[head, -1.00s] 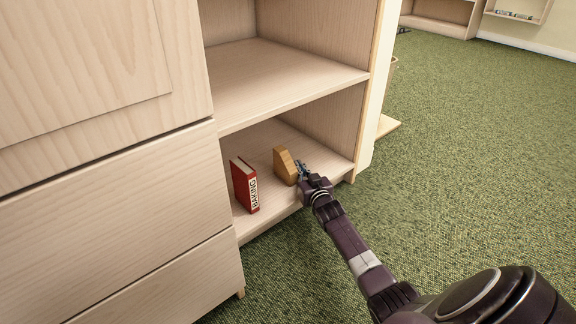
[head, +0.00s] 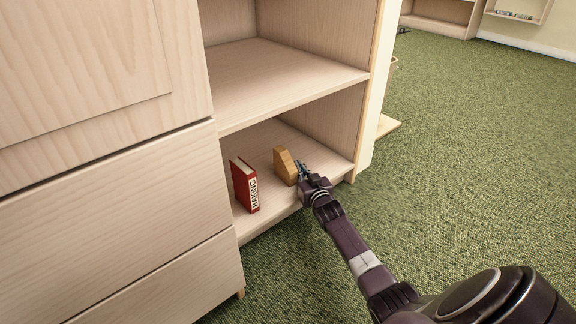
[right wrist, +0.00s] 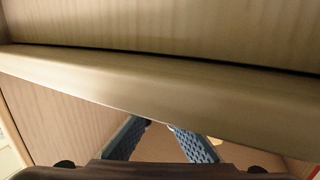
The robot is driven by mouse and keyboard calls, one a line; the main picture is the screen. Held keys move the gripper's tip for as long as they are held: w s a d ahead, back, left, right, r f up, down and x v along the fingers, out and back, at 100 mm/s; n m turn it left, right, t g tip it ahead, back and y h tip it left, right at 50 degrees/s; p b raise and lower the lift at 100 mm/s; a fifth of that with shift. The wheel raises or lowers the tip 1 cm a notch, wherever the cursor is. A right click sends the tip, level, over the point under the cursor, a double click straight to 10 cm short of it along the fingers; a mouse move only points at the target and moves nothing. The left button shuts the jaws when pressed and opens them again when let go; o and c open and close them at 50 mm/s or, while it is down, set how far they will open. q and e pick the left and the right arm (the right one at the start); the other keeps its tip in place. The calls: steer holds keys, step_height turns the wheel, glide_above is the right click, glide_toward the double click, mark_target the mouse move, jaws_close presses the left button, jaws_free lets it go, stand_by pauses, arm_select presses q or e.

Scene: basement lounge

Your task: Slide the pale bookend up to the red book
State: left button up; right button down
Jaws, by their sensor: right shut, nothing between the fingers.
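The red book (head: 244,186), with BAKING on its spine, stands upright at the left of the lower shelf. The bookend (head: 285,166), a tan wooden block with a sloped top, stands on the same shelf to its right, with a gap of bare shelf between them. My right gripper (head: 301,168) is shut and empty, just right of the bookend. I cannot tell whether it touches. In the right wrist view the blue fingers (right wrist: 160,128) lean together, their tips hidden behind a shelf edge. My left gripper is not in view.
The lower shelf (head: 262,223) is open at the front. The upper shelf (head: 285,80) runs close above my right gripper, and its edge (right wrist: 170,95) crosses the right wrist view. A side panel (head: 335,125) bounds the right. Drawers (head: 120,220) stand left. Green carpet (head: 470,160) is clear.

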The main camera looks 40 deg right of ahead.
steer(key=shift+a, duration=0.15)
steer(key=shift+s+a+p, duration=0.15)
steer(key=shift+a+p, duration=0.65)
steer(key=shift+a, duration=0.55)
steer(key=shift+a, duration=0.1)
